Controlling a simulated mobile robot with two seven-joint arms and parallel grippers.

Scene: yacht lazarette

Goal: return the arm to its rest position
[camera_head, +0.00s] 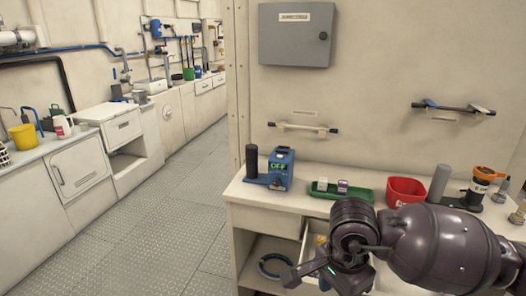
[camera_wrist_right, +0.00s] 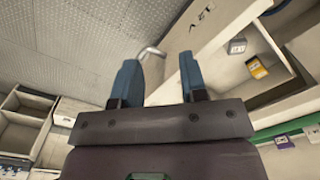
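My right arm (camera_head: 435,245) reaches in from the right over the front of the workbench. Its gripper (camera_head: 305,277) is low in front of the bench, beside an open drawer (camera_head: 308,243). In the right wrist view the two blue fingers of the gripper (camera_wrist_right: 158,78) stand apart with nothing held between them. A drawer handle (camera_wrist_right: 150,50) shows just beyond the fingertips; I cannot tell how far off it is. The drawer's front (camera_wrist_right: 190,40) is just right of the fingers. My left gripper is not in view.
The workbench (camera_head: 250,193) carries a blue device (camera_head: 281,168), a green tray (camera_head: 325,191), a red bin (camera_head: 405,190) and a grey cylinder (camera_head: 439,183). A yellow box (camera_wrist_right: 256,67) lies in the drawer. Grey floor (camera_head: 165,230) is clear on the left.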

